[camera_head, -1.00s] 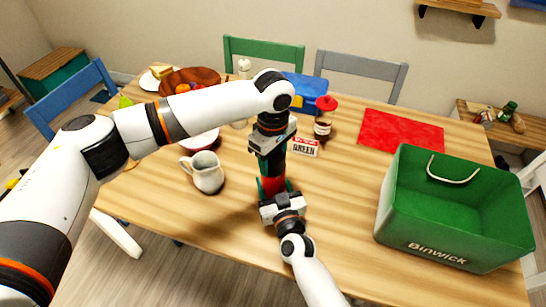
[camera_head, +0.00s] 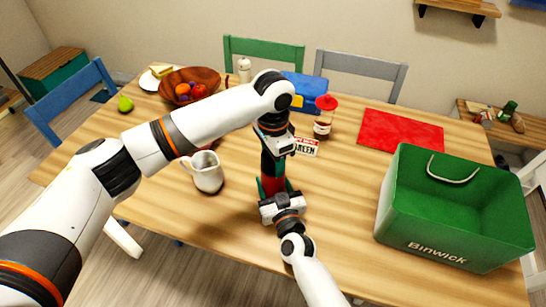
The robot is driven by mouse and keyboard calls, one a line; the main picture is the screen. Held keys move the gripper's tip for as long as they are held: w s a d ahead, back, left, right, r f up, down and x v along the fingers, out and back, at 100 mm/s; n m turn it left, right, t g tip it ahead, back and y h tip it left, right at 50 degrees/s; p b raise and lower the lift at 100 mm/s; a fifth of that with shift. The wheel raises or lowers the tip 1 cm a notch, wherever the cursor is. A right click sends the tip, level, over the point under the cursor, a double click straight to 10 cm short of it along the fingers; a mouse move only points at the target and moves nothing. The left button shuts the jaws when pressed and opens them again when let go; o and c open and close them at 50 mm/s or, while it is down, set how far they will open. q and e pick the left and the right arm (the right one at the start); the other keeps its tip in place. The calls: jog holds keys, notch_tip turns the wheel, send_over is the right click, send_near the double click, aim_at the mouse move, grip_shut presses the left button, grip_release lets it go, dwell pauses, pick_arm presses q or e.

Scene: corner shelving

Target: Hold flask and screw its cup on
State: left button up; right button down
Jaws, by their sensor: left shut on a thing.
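The flask (camera_head: 272,186) stands upright near the middle of the table, its red body partly hidden by my grippers. My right gripper (camera_head: 275,190) reaches in from the front, with a finger on each side of the red body, and is shut on it. My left gripper (camera_head: 273,158) points straight down from above the flask and is shut on the cup at its top. The cup is mostly hidden by the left fingers, so I cannot tell how it sits on the flask.
A white jug (camera_head: 207,172) stands left of the flask. A small sign (camera_head: 306,147) and a red-lidded jar (camera_head: 323,121) stand behind to the right. A green crate (camera_head: 450,225) fills the right side. A fruit bowl (camera_head: 208,78) and red mat (camera_head: 400,130) lie farther back.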

pick_arm(q)
jog(key=m, duration=0.4)
jog(key=shift+m, duration=0.4)
jog(key=m, duration=0.4)
jog(key=shift+m, duration=0.3)
jog(key=m, duration=0.4)
jog(key=shift+m, duration=0.3)
jog(key=m, duration=0.5)
jog(key=o, duration=1.1)
jog(key=shift+c, duration=0.2)
jog(key=shift+r, duration=2.2)
jog(key=shift+c, duration=0.4)
